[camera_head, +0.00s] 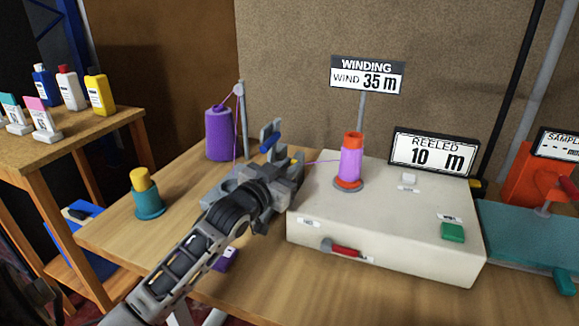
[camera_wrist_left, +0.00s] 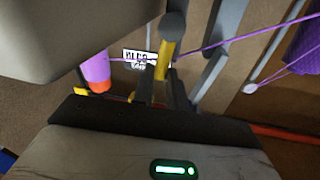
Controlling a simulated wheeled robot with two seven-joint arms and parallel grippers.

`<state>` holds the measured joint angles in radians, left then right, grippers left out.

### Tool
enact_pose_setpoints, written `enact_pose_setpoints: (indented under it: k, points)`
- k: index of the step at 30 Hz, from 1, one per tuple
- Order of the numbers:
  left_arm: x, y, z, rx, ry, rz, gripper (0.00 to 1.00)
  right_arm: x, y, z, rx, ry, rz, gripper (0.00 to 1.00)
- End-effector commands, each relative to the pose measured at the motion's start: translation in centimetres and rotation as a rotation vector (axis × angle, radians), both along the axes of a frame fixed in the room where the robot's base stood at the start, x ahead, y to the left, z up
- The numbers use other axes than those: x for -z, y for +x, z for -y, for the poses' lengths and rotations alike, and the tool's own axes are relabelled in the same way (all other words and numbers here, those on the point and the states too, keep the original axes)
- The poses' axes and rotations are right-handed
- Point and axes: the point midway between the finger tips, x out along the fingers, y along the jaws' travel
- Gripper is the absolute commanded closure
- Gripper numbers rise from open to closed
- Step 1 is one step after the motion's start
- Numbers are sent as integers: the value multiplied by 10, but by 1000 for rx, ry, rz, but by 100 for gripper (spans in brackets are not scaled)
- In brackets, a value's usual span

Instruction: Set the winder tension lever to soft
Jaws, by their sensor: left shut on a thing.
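My left gripper (camera_head: 288,168) reaches over the grey tension device beside the white winder box (camera_head: 390,200). It is shut on what appears to be a yellow-handled lever (camera_head: 297,161), which is mostly hidden by the gripper. In the left wrist view a yellow bar (camera_wrist_left: 165,60) stands below a grey round end, close by the jaws. A blue-handled part (camera_head: 269,143) stands up just behind the gripper. No setting mark at the lever can be read. My right gripper is not in view.
A purple yarn cone (camera_head: 219,133) stands behind on the left, its yarn running to the purple-wound spool (camera_head: 350,163). The box has a red-handled lever (camera_head: 345,251) in front and a green button (camera_head: 452,232). Signs read "WIND 35 m" (camera_head: 366,77) and "REELED 10 m" (camera_head: 433,152).

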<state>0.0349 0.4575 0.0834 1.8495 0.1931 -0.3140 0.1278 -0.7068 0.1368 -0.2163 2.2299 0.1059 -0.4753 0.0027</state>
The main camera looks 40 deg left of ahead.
Motion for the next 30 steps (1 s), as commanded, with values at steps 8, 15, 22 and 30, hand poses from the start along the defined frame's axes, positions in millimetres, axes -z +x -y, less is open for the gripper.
enact_pose_setpoints:
  k: [8,15,22,30]
  points:
    - [-1,-3,-12,-2,-215,48,100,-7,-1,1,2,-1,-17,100]
    - [3,-5,-23,-2,-421,98,100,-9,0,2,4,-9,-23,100]
    - [8,-7,-30,-2,-588,139,100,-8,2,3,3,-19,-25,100]
    - [12,-9,-35,-1,-709,169,100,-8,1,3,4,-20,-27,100]
